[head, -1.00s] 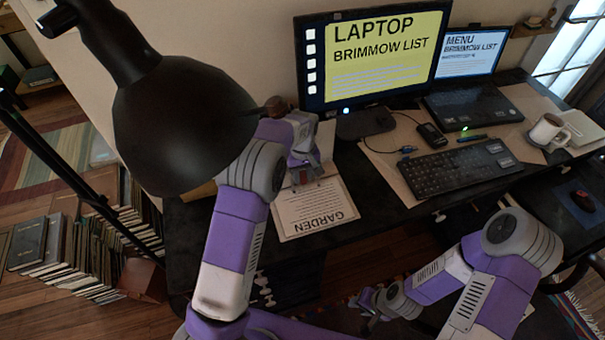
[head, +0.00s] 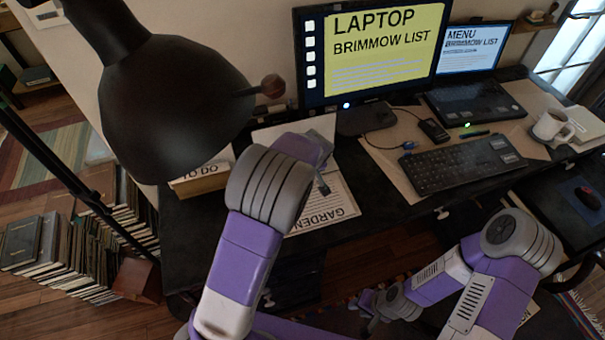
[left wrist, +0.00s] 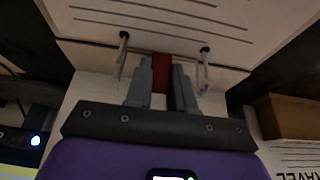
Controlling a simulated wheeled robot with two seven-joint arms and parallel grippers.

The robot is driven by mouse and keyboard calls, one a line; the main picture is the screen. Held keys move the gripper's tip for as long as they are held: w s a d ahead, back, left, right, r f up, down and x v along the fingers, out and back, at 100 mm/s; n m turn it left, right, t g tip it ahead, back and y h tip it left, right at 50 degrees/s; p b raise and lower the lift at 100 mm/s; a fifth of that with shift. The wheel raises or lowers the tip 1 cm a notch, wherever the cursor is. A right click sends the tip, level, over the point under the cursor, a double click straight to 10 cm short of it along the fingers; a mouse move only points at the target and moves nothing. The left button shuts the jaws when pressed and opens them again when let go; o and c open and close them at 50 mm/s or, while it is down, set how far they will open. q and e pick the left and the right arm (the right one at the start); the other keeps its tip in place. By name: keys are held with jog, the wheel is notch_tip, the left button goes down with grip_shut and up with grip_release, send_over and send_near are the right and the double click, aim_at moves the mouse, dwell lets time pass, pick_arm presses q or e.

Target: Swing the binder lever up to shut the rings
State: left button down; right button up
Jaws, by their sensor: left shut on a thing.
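The open binder lies on the dark desk in the head view, with its GARDEN page (head: 338,210) nearest me. In the left wrist view, two thin metal ring pieces (left wrist: 122,48) stand up from the lined pages. The red binder lever (left wrist: 161,70) is between them. My left gripper (left wrist: 161,88) is shut on the lever, one grey finger on each side. In the head view my left arm covers most of that gripper and the lever. My right gripper (head: 368,310) hangs low in front of the desk, away from the binder; its finger gap is unclear.
A black lamp shade (head: 180,105) hangs close by the left arm. A wooden box with cards (head: 205,180) stands left of the binder. The monitor (head: 375,50), keyboard (head: 462,164) and mug (head: 551,127) are to the right.

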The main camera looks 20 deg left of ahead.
pick_arm(q)
jog(key=shift+s+d+t+b, duration=0.1)
jog(key=shift+s+t+b, duration=0.05)
jog(key=shift+t+b, duration=0.15)
jog(key=c, duration=1.2)
grip_release()
jog(key=shift+c, duration=0.2)
jog(key=p+v, duration=0.2)
jog(key=v, duration=0.4)
jog(key=shift+d+r, duration=0.1)
jog(key=shift+d, duration=0.05)
jog(key=shift+s+d+r+p, duration=0.15)
jog(key=shift+s+r+p, duration=0.2)
jog(key=shift+r, duration=0.25)
